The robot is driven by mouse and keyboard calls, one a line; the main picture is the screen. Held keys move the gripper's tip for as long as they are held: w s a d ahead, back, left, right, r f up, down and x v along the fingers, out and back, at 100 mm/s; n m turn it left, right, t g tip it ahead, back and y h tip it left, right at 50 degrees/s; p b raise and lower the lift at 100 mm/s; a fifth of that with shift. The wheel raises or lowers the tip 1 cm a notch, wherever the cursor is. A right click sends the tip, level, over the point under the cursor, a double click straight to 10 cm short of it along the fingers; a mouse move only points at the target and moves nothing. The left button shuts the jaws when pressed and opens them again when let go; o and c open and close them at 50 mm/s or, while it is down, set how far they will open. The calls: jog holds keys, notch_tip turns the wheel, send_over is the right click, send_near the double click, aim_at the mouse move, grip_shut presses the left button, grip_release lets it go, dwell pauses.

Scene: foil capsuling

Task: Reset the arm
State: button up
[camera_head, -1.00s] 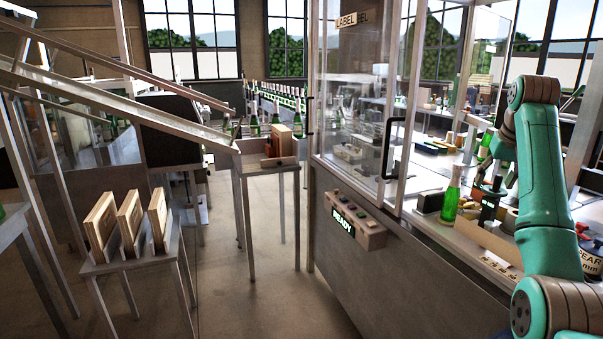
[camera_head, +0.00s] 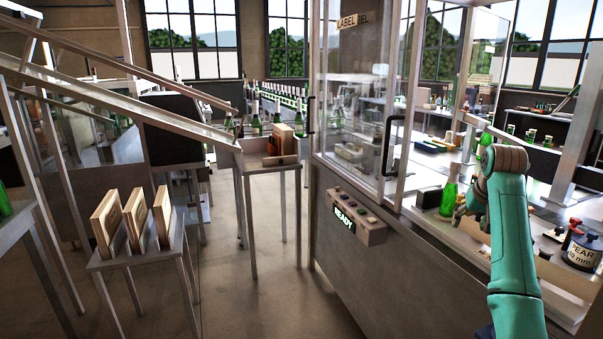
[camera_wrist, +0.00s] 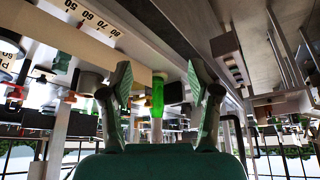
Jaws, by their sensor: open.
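My gripper (camera_head: 463,211) hangs at the front edge of the bench on the right in the head view, partly hidden by my own arm. In the wrist view my gripper (camera_wrist: 160,82) has its two fingers spread wide with nothing held between them. A green bottle (camera_head: 449,196) with a pale top stands upright on the bench just behind my gripper in the head view. In the wrist view, which is upside down, a green bottle (camera_wrist: 157,98) shows between the fingers but beyond them.
A glazed cabinet (camera_head: 350,100) with a handle stands left of my arm. A READY button panel (camera_head: 355,217) juts from the bench front. Dark and red-topped pots (camera_head: 581,250) stand at right. A small table with boxes (camera_head: 135,225) is at left. Open floor lies between.

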jog(key=s+a+f+t, duration=0.1)
jog(key=s+a+f, duration=0.15)
jog(key=f, duration=0.75)
jog(key=s+a+f, duration=0.2)
jog(key=a+f, duration=0.1)
jog(key=f, duration=0.6)
jog(key=s+a+f+t, duration=0.1)
jog(key=s+a+f, duration=0.15)
jog(key=f, duration=0.75)
jog(key=s+a+f+n+t, duration=0.1)
jog(key=s+a+f, duration=0.4)
jog(key=s+f, duration=0.3)
jog(key=s+a+f+t, duration=0.2)
jog(key=s+a+f, duration=0.4)
jog(key=s, duration=0.4)
jog(key=s+a+r+n+t, duration=0.1)
jog(key=s+a, duration=0.2)
jog(key=s, duration=1)
jog(key=s+a+r+t, duration=0.1)
jog(key=s+a, duration=0.1)
jog(key=s, duration=1.1)
jog(key=s+a+r+n+t+y, duration=0.1)
jog(key=s+a+r+t, duration=0.1)
jog(key=s+r, duration=1.4)
jog(key=shift+s+a+r+t, duration=0.2)
jog(key=shift+a+r+t, duration=0.05)
jog(key=shift+a+t, duration=0.1)
